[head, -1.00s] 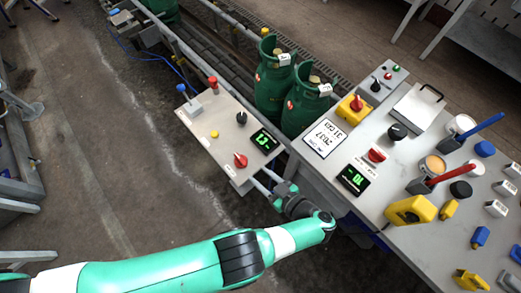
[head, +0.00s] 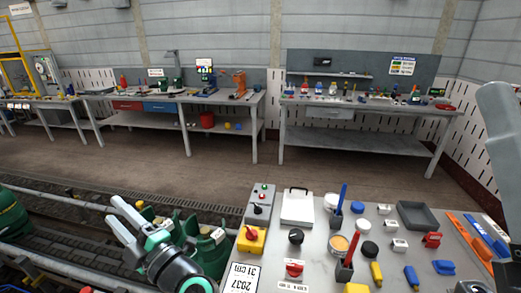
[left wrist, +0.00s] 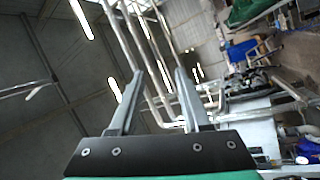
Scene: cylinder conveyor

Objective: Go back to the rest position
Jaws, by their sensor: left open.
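My left gripper (head: 114,211) is raised in the lower left of the head view, with its two grey fingers spread apart and empty, pointing up and to the left. In the left wrist view the open fingers (left wrist: 157,74) have nothing between them; behind them are the ceiling, pipes and lights. My right gripper is not in view. Green gas cylinders (head: 215,250) stand on the conveyor just behind the left gripper and are partly hidden by it. Another green cylinder (head: 12,215) is at the left edge.
A control table (head: 325,240) with a yellow-based red switch (head: 251,238), cups and small tools lies at the lower right. The conveyor (head: 75,238) runs along the left. Workbenches (head: 365,103) stand at the far wall, with open floor (head: 240,178) before them.

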